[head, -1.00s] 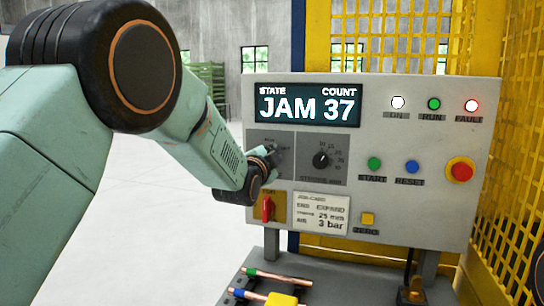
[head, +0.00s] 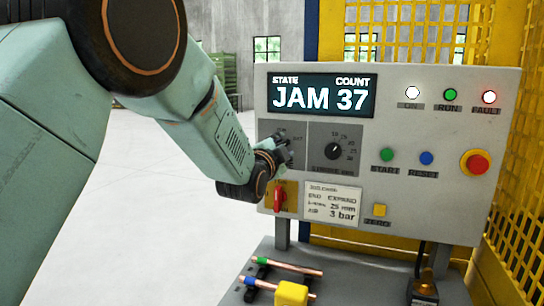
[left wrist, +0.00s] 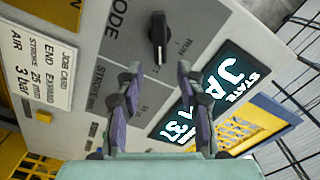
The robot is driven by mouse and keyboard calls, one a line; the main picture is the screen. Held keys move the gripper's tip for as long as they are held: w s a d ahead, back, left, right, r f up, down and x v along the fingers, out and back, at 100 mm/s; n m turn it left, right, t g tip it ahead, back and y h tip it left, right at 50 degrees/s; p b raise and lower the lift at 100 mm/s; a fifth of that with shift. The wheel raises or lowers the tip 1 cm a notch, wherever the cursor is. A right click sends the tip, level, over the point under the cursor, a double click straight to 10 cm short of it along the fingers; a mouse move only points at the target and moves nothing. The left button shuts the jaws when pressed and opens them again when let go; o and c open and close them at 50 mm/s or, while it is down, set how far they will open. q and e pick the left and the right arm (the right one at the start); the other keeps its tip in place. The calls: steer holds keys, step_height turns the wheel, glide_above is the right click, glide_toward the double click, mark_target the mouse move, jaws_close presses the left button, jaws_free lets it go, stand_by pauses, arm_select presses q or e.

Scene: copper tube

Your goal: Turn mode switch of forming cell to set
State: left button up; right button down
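The mode switch is a black knob (left wrist: 158,38) with a pale line on it, on the grey "MODE" field of the forming cell's panel (head: 440,200). In the left wrist view it stands ahead of and between my left fingers; its small labels are hard to read. My left gripper (left wrist: 159,72) is open and empty, with its fingers apart and pointing at the panel. In the head view, my left gripper (head: 275,157) is close in front of the mode field and hides most of the switch. The display (head: 321,95) reads JAM 37. My right gripper is not in view.
Beside the mode field is the stroke dial (head: 333,151). Below are a red switch (head: 279,198) and a job card (head: 331,203). Copper tubes (head: 286,267) lie below. Yellow mesh stands behind.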

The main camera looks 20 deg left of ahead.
arm_select(q)
steer(key=s, duration=0.9)
steer(key=shift+a, duration=0.15)
steer(key=shift+w, duration=0.15)
